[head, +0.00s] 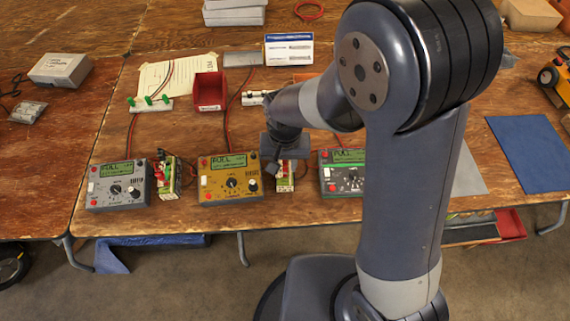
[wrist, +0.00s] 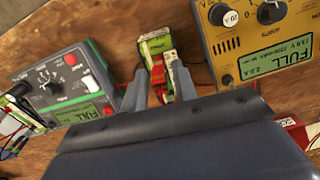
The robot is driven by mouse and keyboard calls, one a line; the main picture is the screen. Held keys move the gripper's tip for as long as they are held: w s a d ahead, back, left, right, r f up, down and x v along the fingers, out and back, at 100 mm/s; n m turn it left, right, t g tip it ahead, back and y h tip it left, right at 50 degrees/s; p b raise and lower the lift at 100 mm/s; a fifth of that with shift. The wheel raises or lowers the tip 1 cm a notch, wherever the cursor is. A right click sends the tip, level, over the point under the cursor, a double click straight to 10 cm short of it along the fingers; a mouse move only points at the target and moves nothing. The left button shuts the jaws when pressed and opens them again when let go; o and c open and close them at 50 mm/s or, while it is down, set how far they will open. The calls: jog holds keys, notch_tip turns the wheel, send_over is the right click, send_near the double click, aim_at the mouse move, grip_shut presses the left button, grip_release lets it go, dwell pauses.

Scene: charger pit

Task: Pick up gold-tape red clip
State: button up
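My gripper (wrist: 160,80) is open above the wooden table, with its two fingers apart. In the wrist view a small red clip (wrist: 158,74) shows between and just beyond the fingertips, beside a green-and-white battery pack (wrist: 155,43). Whether the clip carries gold tape is too small to tell. I see no contact between the fingers and the clip. In the head view my gripper (head: 277,158) hangs over the battery pack (head: 285,178), between the gold charger (head: 228,193) and the green-fronted charger (head: 345,158), and hides part of it.
The gold charger (wrist: 262,40) and green-fronted charger (wrist: 72,84) flank the gripper closely. A grey charger (head: 118,197) and another battery pack (head: 170,178) stand to the left. A red bin (head: 210,91) and a white strip with green clips (head: 150,104) lie behind.

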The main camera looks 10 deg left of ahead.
aim_at(285, 162)
jog(key=c, duration=0.5)
notch_tip(285, 162, up, 10)
dwell(0.5)
